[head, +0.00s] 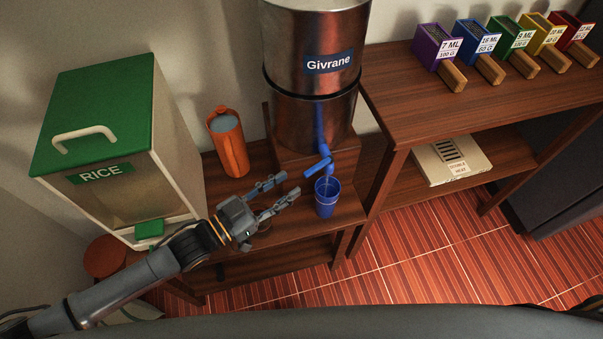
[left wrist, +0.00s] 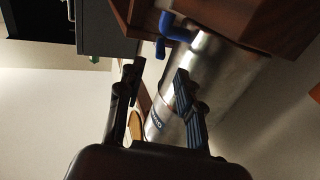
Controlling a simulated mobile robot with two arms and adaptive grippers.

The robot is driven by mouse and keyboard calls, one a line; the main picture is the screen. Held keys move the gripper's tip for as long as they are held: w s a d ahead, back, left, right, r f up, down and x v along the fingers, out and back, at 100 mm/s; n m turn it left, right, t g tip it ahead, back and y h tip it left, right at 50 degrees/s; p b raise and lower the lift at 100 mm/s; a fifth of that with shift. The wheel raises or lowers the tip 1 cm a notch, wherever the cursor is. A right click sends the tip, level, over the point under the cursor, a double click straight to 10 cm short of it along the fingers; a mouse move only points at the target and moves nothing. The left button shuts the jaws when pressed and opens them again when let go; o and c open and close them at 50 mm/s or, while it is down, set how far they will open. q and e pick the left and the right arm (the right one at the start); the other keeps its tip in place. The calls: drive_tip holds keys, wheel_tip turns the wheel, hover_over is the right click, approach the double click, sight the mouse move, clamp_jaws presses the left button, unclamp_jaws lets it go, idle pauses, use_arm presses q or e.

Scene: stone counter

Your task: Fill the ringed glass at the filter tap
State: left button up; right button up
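A blue glass (head: 326,198) stands upright on the wooden stand, directly under the blue tap (head: 319,165) of the steel Givrane filter (head: 311,75). The tap's spout points down at the glass's mouth. Rings on the glass and its water level are too small to make out. My left gripper (head: 290,187) is open and empty, just left of the glass and apart from it, below the tap handle. In the left wrist view, its spread fingers (left wrist: 160,70) have the filter (left wrist: 200,85) and tap (left wrist: 174,32) beyond them. My right gripper is not in view.
An orange pitcher (head: 228,144) stands left of the filter. A rice dispenser (head: 110,140) with a green lid is farther left. A wooden shelf (head: 440,95) at right holds coloured measuring scoops (head: 437,45), with a cream box (head: 452,162) below.

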use_arm(q)
drive_tip(key=v, duration=0.3)
drive_tip(key=shift+s+a, duration=0.2)
drive_tip(key=shift+a, duration=0.05)
idle(5.6)
